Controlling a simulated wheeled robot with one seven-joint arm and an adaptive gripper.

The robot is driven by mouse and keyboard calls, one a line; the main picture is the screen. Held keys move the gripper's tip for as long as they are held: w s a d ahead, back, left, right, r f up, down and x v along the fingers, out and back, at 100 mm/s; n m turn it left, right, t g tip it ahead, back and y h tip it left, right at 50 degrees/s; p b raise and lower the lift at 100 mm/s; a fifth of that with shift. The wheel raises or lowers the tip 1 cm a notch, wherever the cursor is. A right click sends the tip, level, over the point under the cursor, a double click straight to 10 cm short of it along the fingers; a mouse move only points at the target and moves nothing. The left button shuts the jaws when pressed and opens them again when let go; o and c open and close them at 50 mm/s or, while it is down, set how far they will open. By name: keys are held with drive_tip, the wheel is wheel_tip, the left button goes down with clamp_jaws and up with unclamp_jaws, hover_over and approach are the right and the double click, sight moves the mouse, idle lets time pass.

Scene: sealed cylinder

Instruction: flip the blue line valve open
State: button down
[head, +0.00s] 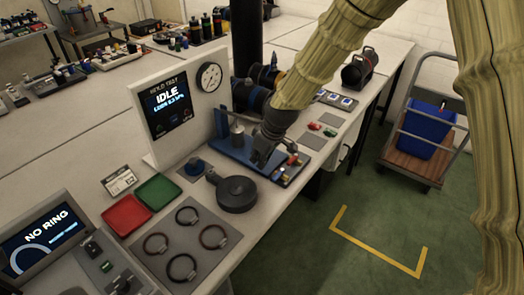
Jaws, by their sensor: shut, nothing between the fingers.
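My gripper (260,160) is low over a blue fixture (236,152) on the bench, just left of a small dark valve block (284,175). Its fingers look shut and hold nothing. Small red and orange parts (292,160) show on the valve block beside the gripper. I cannot pick out the blue line valve's lever or its position; my gripper and arm hide part of this area. Behind the fixture, a white panel carries a screen (170,100) reading IDLE and a round dial gauge (209,77).
Red (126,215) and green (157,191) trays and a grey mat (205,238) with several rings lie left. A cart with a blue bin (425,135) stands right. The green floor (330,215) in front is clear.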

sight(278, 175)
drive_tip(key=shift+s+d+f+p, duration=0.3)
drive_tip(key=shift+s+d, duration=0.25)
drive_tip(key=shift+d, duration=0.2)
drive_tip(key=shift+s+d+f+p, duration=0.15)
drive_tip(key=shift+s+d+p, duration=0.1)
drive_tip(key=shift+s+d, duration=0.35)
drive_tip(key=shift+d, duration=0.2)
